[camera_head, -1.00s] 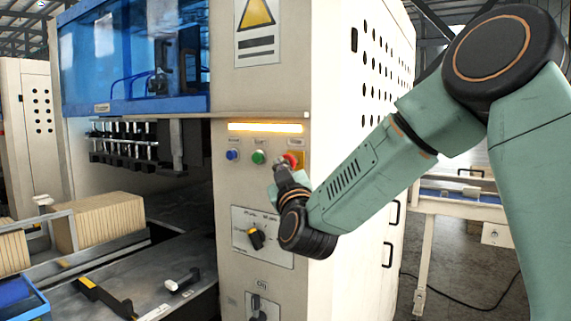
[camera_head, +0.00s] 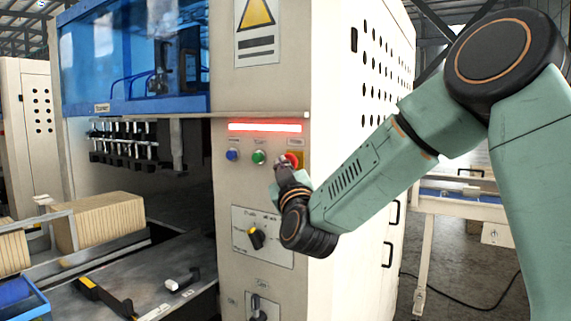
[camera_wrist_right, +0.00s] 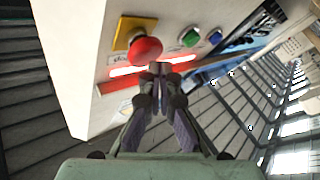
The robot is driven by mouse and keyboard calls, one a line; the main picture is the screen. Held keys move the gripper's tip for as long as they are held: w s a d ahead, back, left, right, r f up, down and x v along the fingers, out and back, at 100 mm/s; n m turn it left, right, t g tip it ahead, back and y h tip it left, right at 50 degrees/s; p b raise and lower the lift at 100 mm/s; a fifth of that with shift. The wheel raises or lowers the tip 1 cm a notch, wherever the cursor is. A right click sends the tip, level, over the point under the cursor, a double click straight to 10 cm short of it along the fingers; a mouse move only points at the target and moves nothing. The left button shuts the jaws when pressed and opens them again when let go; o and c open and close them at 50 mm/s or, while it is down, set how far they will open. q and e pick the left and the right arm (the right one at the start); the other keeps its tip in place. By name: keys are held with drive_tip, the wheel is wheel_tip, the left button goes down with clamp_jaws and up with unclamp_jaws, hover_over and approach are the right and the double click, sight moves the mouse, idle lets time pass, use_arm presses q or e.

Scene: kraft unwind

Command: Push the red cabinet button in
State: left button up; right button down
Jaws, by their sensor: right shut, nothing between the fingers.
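The red cabinet button (camera_head: 293,159) sits on a yellow plate at the right end of a row of buttons on the cream cabinet (camera_head: 245,188). In the right wrist view, the round red button (camera_wrist_right: 144,50) lies just up and left of my fingertips. My right gripper (camera_head: 281,162) is shut and empty, with its tips at the button's lower left edge in the head view. The wrist view also shows the closed fingers (camera_wrist_right: 160,68). I cannot tell whether they touch the button. My left gripper is not in view.
A green button (camera_head: 258,157) and a blue button (camera_head: 232,155) sit left of the red one. A light bar (camera_head: 265,127) above them glows red. A rotary switch (camera_head: 256,238) is below. Cardboard stacks (camera_head: 108,219) stand on the machine bed at left.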

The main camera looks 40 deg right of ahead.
drive_tip(key=shift+s+a, duration=0.35)
drive_tip(key=shift+a, duration=0.55)
drive_tip(key=a, duration=0.1)
drive_tip(key=s+a, duration=0.1)
drive_tip(key=a, duration=0.1)
drive_tip(key=s+a, duration=0.1)
drive_tip(key=shift+a, duration=0.3)
idle(0.3)
